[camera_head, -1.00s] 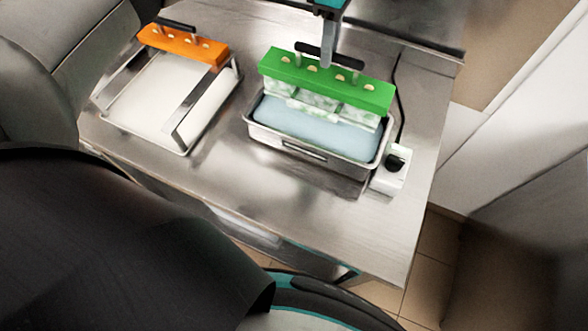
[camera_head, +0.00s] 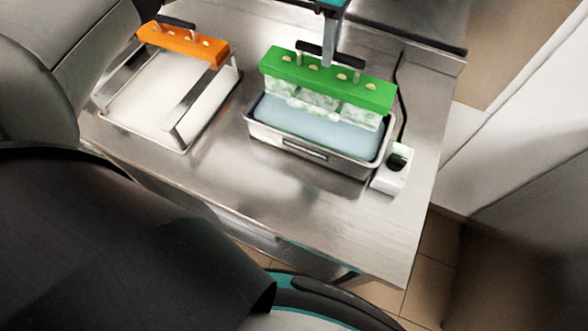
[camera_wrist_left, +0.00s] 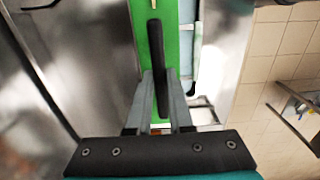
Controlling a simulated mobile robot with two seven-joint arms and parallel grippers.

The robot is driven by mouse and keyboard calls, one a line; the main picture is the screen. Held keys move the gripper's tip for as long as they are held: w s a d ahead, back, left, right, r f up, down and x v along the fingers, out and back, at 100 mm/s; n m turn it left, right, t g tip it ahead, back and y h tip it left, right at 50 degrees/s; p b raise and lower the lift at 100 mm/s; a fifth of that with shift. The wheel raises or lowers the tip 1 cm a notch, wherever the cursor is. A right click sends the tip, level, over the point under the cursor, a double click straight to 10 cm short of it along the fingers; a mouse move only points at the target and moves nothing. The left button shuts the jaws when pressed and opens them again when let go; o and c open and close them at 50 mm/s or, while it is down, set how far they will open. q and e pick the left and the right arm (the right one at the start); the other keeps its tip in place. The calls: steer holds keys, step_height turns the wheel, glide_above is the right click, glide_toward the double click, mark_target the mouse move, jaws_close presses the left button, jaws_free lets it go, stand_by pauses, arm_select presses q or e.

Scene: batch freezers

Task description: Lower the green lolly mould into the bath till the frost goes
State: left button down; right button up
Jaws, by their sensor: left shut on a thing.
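The green lolly mould (camera_head: 325,78) is over the bath (camera_head: 310,145) in the head view. Its frosted white cups (camera_head: 325,102) hang below the green top, and their lower ends are at or just above the pale blue water (camera_head: 290,125); I cannot tell whether they touch it. My left gripper (camera_head: 328,57) comes down from the top of the picture and is shut on the mould's black handle. In the left wrist view the fingers (camera_wrist_left: 161,100) close on either side of that black handle, above the green top (camera_wrist_left: 182,50). My right gripper is not in view.
An orange lolly mould (camera_head: 183,43) stands at the back of a metal frame over a white tray (camera_head: 165,95), left of the bath. The steel table's front is clear.

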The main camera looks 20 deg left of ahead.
mark_target(327, 75)
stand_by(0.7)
arm_select(q)
steer(key=shift+f+b, duration=4.2)
steer(key=shift+f, duration=0.65)
stand_by(2.4)
